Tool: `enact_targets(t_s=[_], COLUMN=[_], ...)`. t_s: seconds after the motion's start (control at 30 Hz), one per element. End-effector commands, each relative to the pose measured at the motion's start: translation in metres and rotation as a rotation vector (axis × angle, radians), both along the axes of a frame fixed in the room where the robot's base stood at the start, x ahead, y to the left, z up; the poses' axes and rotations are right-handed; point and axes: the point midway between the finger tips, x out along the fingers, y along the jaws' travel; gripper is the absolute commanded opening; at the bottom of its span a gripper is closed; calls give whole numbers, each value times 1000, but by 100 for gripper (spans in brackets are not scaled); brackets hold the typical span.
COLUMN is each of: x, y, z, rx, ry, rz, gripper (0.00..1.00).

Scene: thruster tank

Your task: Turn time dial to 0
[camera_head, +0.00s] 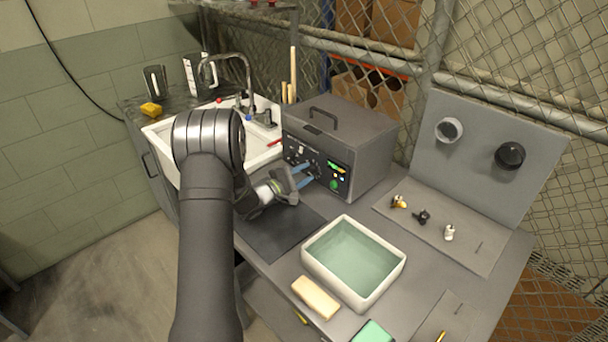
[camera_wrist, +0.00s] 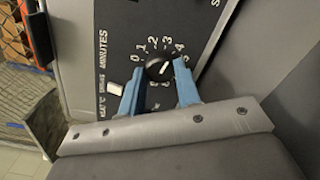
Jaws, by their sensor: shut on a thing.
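The white line tilts up and right, roughly towards 3 or 4; the exact mark is hard to tell. My gripper (camera_wrist: 160,76) has its blue fingers shut on the dial, one on each side. In the head view, my gripper (camera_head: 310,173) reaches the front panel and hides the dial.
A white switch (camera_wrist: 115,88) sits left of the dial. A tub of greenish liquid (camera_head: 353,260) stands in front of the box, with a cream block (camera_head: 315,297) beside it. A sink (camera_head: 160,140) is at the left. Small parts lie on a grey board (camera_head: 440,228) at the right.

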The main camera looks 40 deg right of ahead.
Motion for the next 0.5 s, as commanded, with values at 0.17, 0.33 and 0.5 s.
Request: enact_targets(t_s=[0.17,0.33,0.5], x=[0,0,0], y=[0,0,0], z=[-1,-1,-1], rx=[0,1,0], ry=[75,201,359], rz=[-1,-1,0], gripper=[7,7,7])
